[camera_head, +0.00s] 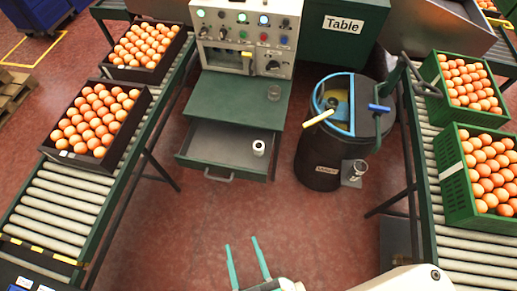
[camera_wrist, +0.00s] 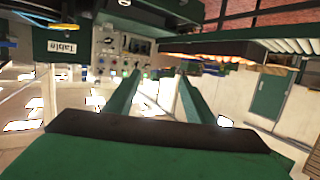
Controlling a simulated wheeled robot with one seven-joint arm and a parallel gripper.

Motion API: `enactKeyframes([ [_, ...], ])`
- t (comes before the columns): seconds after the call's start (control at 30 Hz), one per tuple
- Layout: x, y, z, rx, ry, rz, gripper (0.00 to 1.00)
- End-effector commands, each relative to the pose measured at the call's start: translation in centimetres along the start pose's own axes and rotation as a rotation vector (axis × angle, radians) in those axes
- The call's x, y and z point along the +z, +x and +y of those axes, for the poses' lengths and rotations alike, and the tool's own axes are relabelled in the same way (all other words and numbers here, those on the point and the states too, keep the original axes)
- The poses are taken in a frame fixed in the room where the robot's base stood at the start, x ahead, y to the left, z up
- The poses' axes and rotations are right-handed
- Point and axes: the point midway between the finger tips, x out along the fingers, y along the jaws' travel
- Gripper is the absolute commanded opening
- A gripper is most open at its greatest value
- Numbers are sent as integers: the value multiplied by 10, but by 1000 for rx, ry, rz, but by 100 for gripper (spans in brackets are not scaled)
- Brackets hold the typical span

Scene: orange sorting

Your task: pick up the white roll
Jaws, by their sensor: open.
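The white roll (camera_head: 259,148) stands in the open drawer (camera_head: 225,146) of the green cabinet, near the drawer's right side, in the head view. My gripper (camera_head: 248,243) is at the bottom middle of the head view. Its two green fingers are spread apart with nothing between them. It is well in front of the drawer, apart from the roll. In the wrist view my gripper's fingers (camera_wrist: 155,85) are also apart and empty. I cannot make out the roll in the wrist view.
A black barrel (camera_head: 318,165) is right of the drawer. Roller conveyors with crates of oranges, such as the dark crate (camera_head: 136,118) and green crate (camera_head: 453,180), flank both sides. Red floor in front of the drawer is clear.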

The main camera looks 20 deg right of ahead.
Motion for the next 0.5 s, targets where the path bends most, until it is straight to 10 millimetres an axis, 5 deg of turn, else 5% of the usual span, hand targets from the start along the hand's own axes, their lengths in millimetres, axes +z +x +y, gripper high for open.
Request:
enactKeyframes([
  [0.5,101,148,31,110,27,-73,49],
])
